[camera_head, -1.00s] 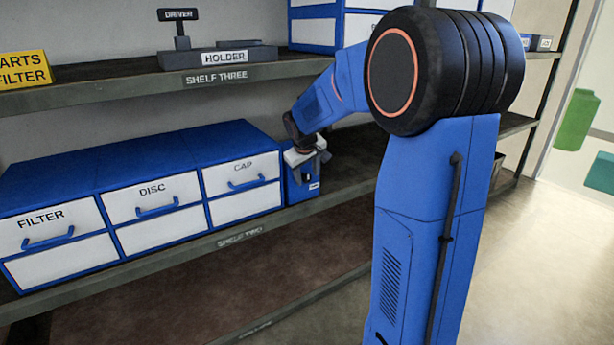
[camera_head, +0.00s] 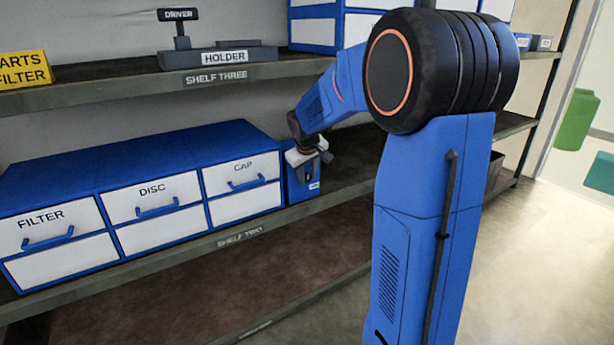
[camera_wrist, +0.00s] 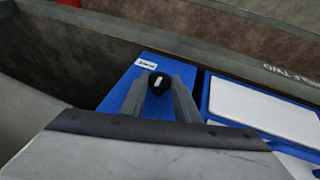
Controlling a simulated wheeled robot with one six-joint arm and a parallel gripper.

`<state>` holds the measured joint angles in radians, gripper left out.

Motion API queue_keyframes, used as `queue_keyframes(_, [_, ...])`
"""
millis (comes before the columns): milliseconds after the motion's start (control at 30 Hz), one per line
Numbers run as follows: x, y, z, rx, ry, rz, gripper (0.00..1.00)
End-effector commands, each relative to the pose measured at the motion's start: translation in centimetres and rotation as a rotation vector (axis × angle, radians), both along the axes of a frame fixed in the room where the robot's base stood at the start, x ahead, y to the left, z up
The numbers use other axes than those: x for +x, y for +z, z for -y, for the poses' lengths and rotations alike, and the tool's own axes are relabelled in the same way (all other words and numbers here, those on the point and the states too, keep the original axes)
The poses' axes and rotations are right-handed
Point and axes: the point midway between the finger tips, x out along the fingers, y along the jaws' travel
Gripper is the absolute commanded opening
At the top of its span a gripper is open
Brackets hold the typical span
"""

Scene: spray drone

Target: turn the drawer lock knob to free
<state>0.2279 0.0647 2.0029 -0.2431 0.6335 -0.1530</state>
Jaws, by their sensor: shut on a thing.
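The drawer lock knob (camera_wrist: 159,83) is small, round and black with a white mark. It sits on the face of a blue lock box (camera_wrist: 119,94) that bears a small white label. In the head view the blue box (camera_head: 310,189) stands on shelf two, just right of the CAP drawer (camera_head: 243,175). My gripper (camera_wrist: 159,85) is shut on the knob, with one grey finger on each side of it. The white mark runs roughly along the fingers. In the head view my gripper (camera_head: 306,168) is in front of the box and hides the knob.
The blue cabinet (camera_head: 140,150) with FILTER, DISC and CAP drawers stands left of the box, all drawers shut. The shelf two edge (camera_head: 235,236) runs below. Above, shelf three (camera_head: 110,86) carries a holder (camera_head: 222,57) and a driver (camera_head: 179,15).

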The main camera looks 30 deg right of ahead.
Motion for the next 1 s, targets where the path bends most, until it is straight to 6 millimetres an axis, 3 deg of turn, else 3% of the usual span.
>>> queue_keyframes(567, [0.0,0.1,0.9,0.325,-0.005,-0.011,0.06])
queue_keyframes(1000, [0.1,-0.2,1.9,0.710,-0.004,-0.023,0.06])
